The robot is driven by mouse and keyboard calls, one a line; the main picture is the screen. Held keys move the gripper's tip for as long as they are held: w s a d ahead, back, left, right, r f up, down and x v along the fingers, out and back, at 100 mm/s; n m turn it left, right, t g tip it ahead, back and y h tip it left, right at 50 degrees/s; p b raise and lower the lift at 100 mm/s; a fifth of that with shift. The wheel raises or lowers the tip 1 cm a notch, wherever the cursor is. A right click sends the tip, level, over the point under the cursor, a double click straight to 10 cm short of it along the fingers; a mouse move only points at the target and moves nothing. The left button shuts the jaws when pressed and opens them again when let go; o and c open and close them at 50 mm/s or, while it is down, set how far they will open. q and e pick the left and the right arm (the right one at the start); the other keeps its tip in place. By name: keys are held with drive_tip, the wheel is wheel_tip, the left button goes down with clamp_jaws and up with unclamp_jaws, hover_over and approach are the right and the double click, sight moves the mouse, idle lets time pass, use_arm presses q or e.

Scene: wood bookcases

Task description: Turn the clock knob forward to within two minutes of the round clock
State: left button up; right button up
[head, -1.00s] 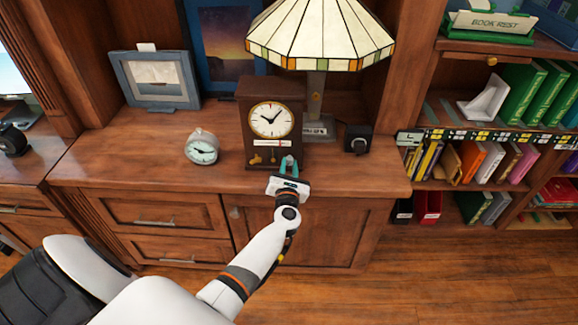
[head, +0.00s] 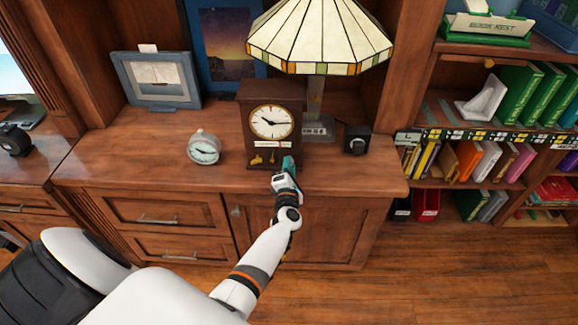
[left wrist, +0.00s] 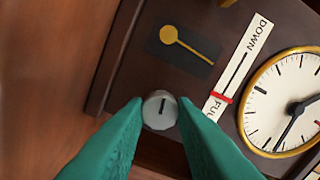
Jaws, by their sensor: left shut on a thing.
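The wooden mantel clock (head: 269,88) stands on the cabinet top. Its cream dial (head: 271,122) has a gold rim and dark hands, and also shows in the left wrist view (left wrist: 270,105). The round clock (head: 204,149), small and silver with a pale face, stands to its left; its exact time is too small to read. My left gripper (head: 287,165) is at the mantel clock's lower front right. In the left wrist view, its teal fingers (left wrist: 160,115) are shut on a round grey knob (left wrist: 160,108) with a dark mark line.
A white strip (left wrist: 230,75) marked DOWN, with a red marker, is beside the dial; a gold pendulum (left wrist: 190,45) is near it. A stained-glass lamp (head: 320,38) stands behind. A black box with a dial (head: 357,139) is to the right.

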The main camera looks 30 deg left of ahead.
use_arm(q)
drive_tip(key=shift+f+m, duration=0.1)
drive_tip(key=shift+m, duration=0.3)
drive_tip(key=o, duration=1)
drive_tip(key=shift+s+d, duration=0.1)
drive_tip(key=p+v, duration=0.3)
drive_tip(key=v, duration=0.9)
